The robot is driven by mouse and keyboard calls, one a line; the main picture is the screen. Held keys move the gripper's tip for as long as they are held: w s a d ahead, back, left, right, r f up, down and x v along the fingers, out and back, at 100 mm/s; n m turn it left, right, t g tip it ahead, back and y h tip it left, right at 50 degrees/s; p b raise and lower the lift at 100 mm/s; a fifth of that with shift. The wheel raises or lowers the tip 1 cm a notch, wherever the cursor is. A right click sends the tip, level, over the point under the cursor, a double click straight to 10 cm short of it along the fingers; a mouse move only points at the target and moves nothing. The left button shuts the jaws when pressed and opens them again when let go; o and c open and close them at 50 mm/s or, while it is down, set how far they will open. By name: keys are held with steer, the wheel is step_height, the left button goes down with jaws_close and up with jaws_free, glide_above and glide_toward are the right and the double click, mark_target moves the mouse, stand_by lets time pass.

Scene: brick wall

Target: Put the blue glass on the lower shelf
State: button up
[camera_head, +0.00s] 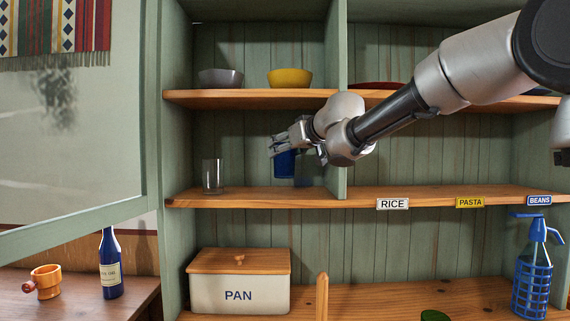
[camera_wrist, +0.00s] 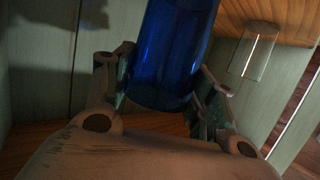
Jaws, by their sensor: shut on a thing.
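The blue glass (camera_head: 285,163) is in my gripper (camera_head: 279,147), in the middle compartment left of the upright divider. In the wrist view the blue glass (camera_wrist: 172,50) sits between both fingers of my gripper (camera_wrist: 165,92), which are shut on it. In the head view the glass hangs above the middle shelf (camera_head: 260,197), apart from it. The fingers hide part of the glass's upper end. A lower shelf surface (camera_head: 380,300) lies below, at the bottom of the cupboard.
A clear glass (camera_head: 212,176) stands left of my gripper; it also shows in the wrist view (camera_wrist: 252,52). Grey (camera_head: 220,78) and yellow (camera_head: 289,78) bowls sit above. A PAN box (camera_head: 238,282), a wooden upright (camera_head: 322,297) and a blue siphon bottle (camera_head: 533,268) stand below.

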mark_target(290, 157)
steer(key=shift+f, duration=1.85)
steer(key=shift+w+f, duration=0.15)
steer(key=shift+f, duration=0.1)
steer(key=shift+f, duration=0.1)
steer(key=shift+f, duration=0.15)
steer(key=o, duration=1.2)
